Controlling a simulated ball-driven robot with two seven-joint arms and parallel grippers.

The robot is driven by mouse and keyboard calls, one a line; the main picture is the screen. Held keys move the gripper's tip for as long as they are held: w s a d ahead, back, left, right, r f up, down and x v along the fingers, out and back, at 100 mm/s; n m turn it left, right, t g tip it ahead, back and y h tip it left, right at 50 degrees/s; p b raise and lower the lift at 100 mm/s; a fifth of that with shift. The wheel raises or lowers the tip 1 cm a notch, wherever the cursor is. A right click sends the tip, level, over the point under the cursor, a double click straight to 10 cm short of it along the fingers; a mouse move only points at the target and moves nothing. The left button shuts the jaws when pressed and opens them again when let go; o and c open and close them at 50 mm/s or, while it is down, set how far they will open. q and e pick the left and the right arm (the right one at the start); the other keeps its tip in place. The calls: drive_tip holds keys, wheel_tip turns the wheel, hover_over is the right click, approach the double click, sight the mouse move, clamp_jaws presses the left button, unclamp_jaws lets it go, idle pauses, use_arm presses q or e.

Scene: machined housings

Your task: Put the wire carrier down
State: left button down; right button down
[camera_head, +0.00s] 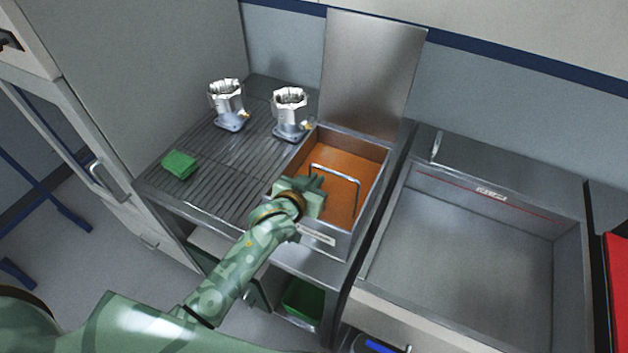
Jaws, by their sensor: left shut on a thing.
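The wire carrier (343,173) shows as a thin, bright metal wire frame over the orange-filled basin (379,170). Its lower part cannot be made out. My left gripper (317,184) reaches in from the lower left and is shut on the carrier at its left side, above the near-left part of the basin. The gripper body hides the grip itself. I cannot tell whether the carrier touches the basin floor. My right gripper is not in view.
Two machined metal housings (227,103) (290,113) stand on the ribbed drainboard (215,165), left of the basin. A green pad (180,165) lies near its left edge. A raised steel lid (372,75) stands behind the basin. A large empty grey sink (460,250) is at right.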

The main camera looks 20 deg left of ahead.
use_arm(q)
drive_tip(key=shift+s+f, duration=0.3)
drive_tip(key=shift+f, duration=0.35)
drive_tip(key=c, duration=1.6)
unclamp_jaws()
drive_tip(key=shift+f, duration=0.15)
drive_tip(key=shift+r, duration=0.2)
drive_tip(key=shift+w+r+p+v, duration=0.1)
drive_tip(key=shift+r+p+v, duration=0.2)
drive_tip(key=shift+v, duration=1.7)
drive_tip(key=shift+w+r+p+v, duration=0.1)
drive_tip(key=shift+r+p+v, duration=0.2)
drive_tip(key=shift+v, duration=1.75)
drive_tip(key=shift+w+r+p+v, duration=0.15)
drive_tip(key=shift+p+v, duration=0.25)
drive_tip(key=shift+v, duration=1.6)
